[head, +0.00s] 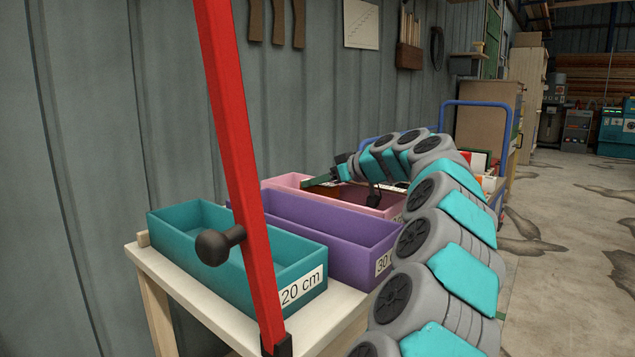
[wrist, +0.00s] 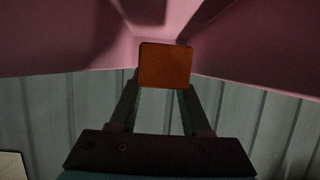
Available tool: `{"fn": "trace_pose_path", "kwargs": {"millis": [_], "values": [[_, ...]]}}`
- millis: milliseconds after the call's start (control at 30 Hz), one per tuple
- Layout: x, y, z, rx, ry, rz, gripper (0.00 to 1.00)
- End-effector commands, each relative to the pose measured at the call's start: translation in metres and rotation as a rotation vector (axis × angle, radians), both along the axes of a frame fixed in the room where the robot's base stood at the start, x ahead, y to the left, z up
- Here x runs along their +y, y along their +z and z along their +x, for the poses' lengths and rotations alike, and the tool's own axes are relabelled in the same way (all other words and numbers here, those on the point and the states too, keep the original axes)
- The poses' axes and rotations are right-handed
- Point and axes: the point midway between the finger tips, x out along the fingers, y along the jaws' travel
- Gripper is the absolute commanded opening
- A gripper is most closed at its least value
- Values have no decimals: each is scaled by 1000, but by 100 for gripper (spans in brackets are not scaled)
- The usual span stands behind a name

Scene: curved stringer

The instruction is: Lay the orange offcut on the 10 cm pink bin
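The orange offcut (wrist: 166,65) shows in the wrist view as a small flat end face between the tips of my gripper (wrist: 163,86), whose two fingers close on its sides. The pink bin (head: 287,181) stands behind the purple bin in the head view. Its pink walls (wrist: 60,35) fill the upper part of the wrist view, around the offcut. I cannot tell whether the offcut touches the bin.
A purple bin (head: 330,229), its label partly hidden, and a teal bin (head: 185,245) marked 20 cm stand nearer on the pale bench (head: 185,296). A red upright post (head: 238,130) with a black knob crosses in front. The grey wall (head: 120,110) is close behind the bins.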

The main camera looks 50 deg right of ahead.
Motion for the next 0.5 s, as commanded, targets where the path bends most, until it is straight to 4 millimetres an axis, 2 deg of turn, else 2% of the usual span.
{"fn": "trace_pose_path", "kwargs": {"millis": [33,200,500], "values": [[0,0,0,0,0,0,54],[0,0,0,0,0,0,74],[0,2,0,0,0,0,74]]}}
